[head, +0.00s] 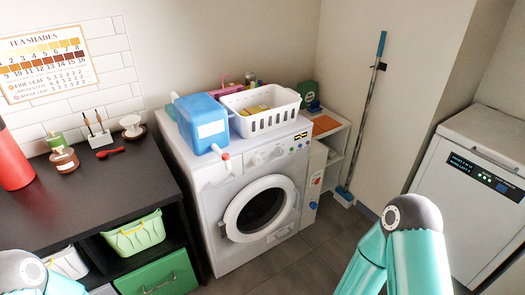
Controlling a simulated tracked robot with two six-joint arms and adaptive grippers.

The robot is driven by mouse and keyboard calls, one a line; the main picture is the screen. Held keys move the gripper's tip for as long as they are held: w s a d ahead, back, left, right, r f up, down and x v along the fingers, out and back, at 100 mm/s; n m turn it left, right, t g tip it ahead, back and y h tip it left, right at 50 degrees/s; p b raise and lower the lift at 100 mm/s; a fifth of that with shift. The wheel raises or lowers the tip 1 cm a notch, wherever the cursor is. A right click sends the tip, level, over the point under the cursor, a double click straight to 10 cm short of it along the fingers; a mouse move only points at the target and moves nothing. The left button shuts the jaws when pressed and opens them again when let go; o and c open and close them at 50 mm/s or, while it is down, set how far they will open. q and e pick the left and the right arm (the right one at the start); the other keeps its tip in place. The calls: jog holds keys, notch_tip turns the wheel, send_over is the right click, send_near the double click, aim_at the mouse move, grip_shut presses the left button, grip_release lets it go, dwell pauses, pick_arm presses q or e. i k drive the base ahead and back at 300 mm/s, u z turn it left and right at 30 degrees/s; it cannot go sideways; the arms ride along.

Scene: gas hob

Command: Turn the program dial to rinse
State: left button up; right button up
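A white washing machine (233,235) stands in the middle of the head view, with its round door (262,207) shut. Its upper front panel carries a pale round dial (259,158). The dial's markings and pointer are too small to read, so I cannot tell its setting. Neither of my grippers is in view; only teal and grey links of my arms show at the bottom left and bottom right, well apart from the machine.
A blue container (202,124) with a red tap (226,156) overhangs the panel's left part. A white basket (262,123) stands beside it. A dark counter (95,190) is at left, a white appliance (470,190) at right. Grey floor (320,240) lies clear in front.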

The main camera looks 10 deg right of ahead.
aim_at(257, 160)
jog(key=i, duration=0.95)
jog(key=u, duration=0.05)
